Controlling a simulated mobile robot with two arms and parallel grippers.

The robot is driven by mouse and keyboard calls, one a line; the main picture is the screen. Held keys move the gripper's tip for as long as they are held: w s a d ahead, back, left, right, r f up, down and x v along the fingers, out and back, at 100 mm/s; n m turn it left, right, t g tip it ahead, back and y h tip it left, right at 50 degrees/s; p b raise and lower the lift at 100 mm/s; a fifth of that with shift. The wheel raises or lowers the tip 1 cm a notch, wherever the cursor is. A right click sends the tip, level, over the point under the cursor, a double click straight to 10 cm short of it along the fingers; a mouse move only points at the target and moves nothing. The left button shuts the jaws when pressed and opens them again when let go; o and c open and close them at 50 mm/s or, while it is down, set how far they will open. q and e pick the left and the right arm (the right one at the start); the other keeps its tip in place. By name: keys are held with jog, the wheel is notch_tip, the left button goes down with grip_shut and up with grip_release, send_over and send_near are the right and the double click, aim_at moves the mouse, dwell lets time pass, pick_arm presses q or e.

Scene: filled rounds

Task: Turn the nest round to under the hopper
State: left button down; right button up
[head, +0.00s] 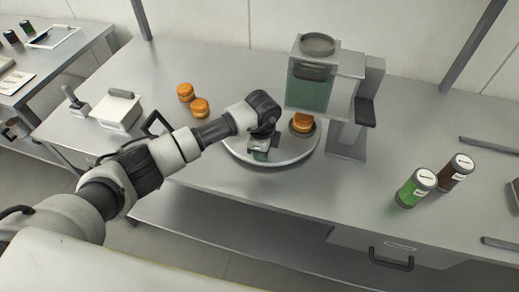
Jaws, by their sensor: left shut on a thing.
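A round pale turntable (232,152) lies on the steel bench in front of the hopper. The hopper (308,92) is a greenish see-through box with a grey round lid, on a grey stand. An orange round piece (302,122) sits in a dark nest (291,130) on the turntable's back right, just below the hopper's front; I cannot tell if it is exactly under the outlet. My left gripper (260,152) points down at the turntable's front edge and is shut on a small part there, mostly hidden by the fingers. My right gripper is not in view.
Two orange round pieces (200,107) stand left of the turntable. A white lidded box (117,110) is farther left. A green jar (416,187) and a brown jar (455,172) stand at the right. Bare bench lies between them and the turntable.

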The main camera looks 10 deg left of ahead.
pick_arm(q)
jog(key=shift+d+r, duration=0.1)
jog(key=shift+r, duration=0.05)
jog(key=c, duration=1)
grip_release()
jog(key=shift+d, duration=0.1)
notch_tip(320, 180, up, 11)
jog(key=b, duration=0.2)
jog(key=shift+b, duration=0.35)
